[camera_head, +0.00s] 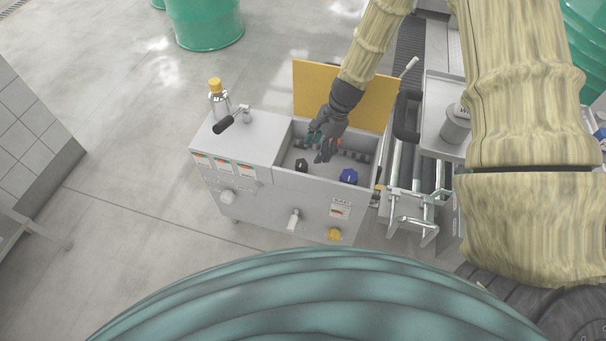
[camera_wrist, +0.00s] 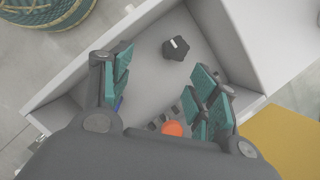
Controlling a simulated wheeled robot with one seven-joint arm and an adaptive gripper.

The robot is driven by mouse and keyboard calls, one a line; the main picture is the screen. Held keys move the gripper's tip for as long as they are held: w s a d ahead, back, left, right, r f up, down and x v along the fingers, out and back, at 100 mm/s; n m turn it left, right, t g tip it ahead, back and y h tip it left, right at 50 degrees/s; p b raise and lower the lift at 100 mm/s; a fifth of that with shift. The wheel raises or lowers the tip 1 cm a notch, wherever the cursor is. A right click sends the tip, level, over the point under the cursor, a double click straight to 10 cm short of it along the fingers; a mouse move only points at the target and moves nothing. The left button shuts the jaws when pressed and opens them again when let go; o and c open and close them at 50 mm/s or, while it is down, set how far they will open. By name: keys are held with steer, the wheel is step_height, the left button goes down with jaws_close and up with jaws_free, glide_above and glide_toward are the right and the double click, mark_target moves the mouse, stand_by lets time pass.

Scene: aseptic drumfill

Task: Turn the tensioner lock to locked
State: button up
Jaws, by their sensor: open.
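My gripper (camera_head: 323,147) is open and empty, pointing down into the open recess of a grey machine cabinet (camera_head: 262,196). In the wrist view its teal-padded fingers (camera_wrist: 163,68) stand apart. A black knob (camera_head: 301,165) with a white pointer mark sits on the recess floor; in the wrist view this knob (camera_wrist: 176,47) lies just ahead of the fingertips, apart from them. A blue knob (camera_head: 349,177) sits at the right of the recess. I cannot tell for certain which knob is the tensioner lock; no label for it is readable.
A yellow lid (camera_head: 310,84) stands raised behind the recess. The recess walls are close around my gripper. An orange round part (camera_wrist: 173,129) shows near the palm. A black-handled lever (camera_head: 224,125) and a yellow-capped bottle (camera_head: 217,97) are at left. A roller conveyor (camera_head: 409,190) is at right.

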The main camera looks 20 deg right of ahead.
mark_target(302, 162)
steer(key=shift+m+y, duration=0.3)
steer(key=shift+m, duration=0.1)
steer(key=w+x, duration=0.1)
steer(key=x, duration=0.3)
steer(key=b+x, duration=0.1)
steer(key=x, duration=0.2)
steer(key=w+x, duration=0.1)
steer(key=x, duration=0.3)
steer(key=shift+w+a+f, duration=0.2)
steer(key=shift+w+a, duration=0.1)
steer(key=shift+a, duration=0.05)
steer(key=c, duration=1)
